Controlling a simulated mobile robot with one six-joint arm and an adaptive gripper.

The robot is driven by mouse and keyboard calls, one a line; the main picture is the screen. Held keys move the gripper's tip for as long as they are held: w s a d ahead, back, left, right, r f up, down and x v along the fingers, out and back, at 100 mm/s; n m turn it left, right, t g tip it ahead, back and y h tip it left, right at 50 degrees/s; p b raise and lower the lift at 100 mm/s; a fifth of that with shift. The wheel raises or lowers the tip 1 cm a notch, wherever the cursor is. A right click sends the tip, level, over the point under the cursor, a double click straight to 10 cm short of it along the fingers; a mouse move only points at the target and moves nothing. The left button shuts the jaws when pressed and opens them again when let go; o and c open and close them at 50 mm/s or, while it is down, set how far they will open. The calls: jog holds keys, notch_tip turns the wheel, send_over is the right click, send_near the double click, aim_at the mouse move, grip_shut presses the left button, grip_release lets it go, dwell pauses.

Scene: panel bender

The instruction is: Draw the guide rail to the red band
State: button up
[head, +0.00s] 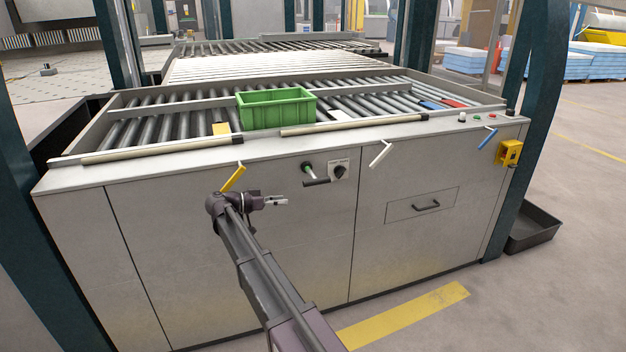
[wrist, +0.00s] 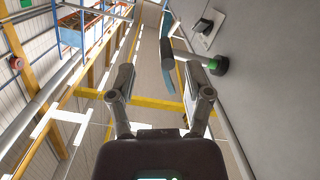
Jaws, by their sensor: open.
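A long grey rail (head: 178,107) lies across the rollers behind a green crate and is probably the guide rail. A red band (head: 453,103) lies on the rollers near the right end, beside a blue band (head: 430,105). My gripper (head: 284,201) is in front of the cabinet's front face, below and left of a dark handle (head: 317,182). In the wrist view my gripper (wrist: 163,80) is open with nothing clearly between its fingers. A grey-blue handle shape (wrist: 168,52) shows ahead of the fingertips; whether they touch cannot be told.
The green crate (head: 276,108) stands on the rollers. A yellow lever (head: 233,178), a white lever (head: 380,153) and a blue lever (head: 488,138) project from the front. A green-and-black knob (wrist: 217,65) is near my right finger. A black tray (head: 533,228) lies on the floor at right.

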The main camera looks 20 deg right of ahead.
aim_at(313, 182)
jog(key=shift+m+h, duration=0.7)
jog(key=shift+m, duration=0.1)
jog(key=w+a+r, duration=0.2)
jog(key=r, duration=0.1)
jog(key=shift+w+a, duration=0.15)
jog(key=shift+w, duration=0.05)
jog(key=d, duration=1.4)
jog(key=shift+w, duration=0.2)
grip_shut()
